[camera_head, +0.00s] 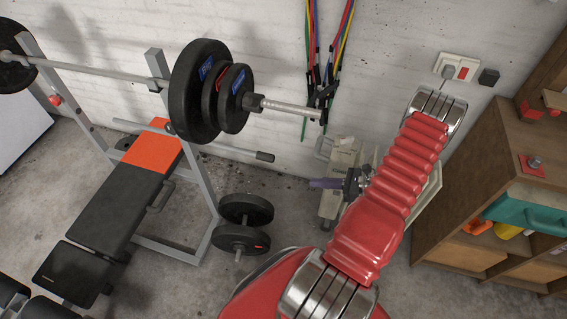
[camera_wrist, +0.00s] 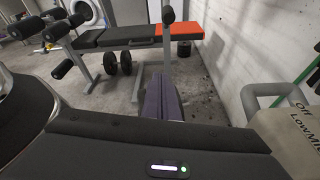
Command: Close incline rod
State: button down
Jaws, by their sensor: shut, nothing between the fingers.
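A weight bench (camera_head: 105,215) with a black and orange pad stands at left; it also shows in the wrist view (camera_wrist: 120,36). A grey rod (camera_head: 215,147) with a black end grip (camera_head: 265,156) crosses the bench frame below the barbell. It looks like the incline rod, but I cannot be sure. In the wrist view a black rounded end (camera_wrist: 168,14) shows above an upright post. My gripper (camera_head: 318,183) has purple fingers, is shut and empty, and points left, apart from the rod and bench. Its fingers fill the middle of the wrist view (camera_wrist: 162,100).
A loaded barbell (camera_head: 285,107) rests on the rack, its end sticking out right. Coloured bands (camera_head: 328,55) hang on the white brick wall. A wooden shelf (camera_head: 470,190) stands at right.

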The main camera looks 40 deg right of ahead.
jog(key=r+t, duration=0.1)
jog(key=d+r+n+t+y, duration=0.1)
jog(key=w+r+n+t, duration=0.1)
jog(key=r, duration=0.1)
jog(key=shift+d+y, duration=0.25)
jog(key=shift+y, duration=0.05)
jog(key=x, duration=1.4)
jog(key=shift+w, duration=0.15)
dwell(0.3)
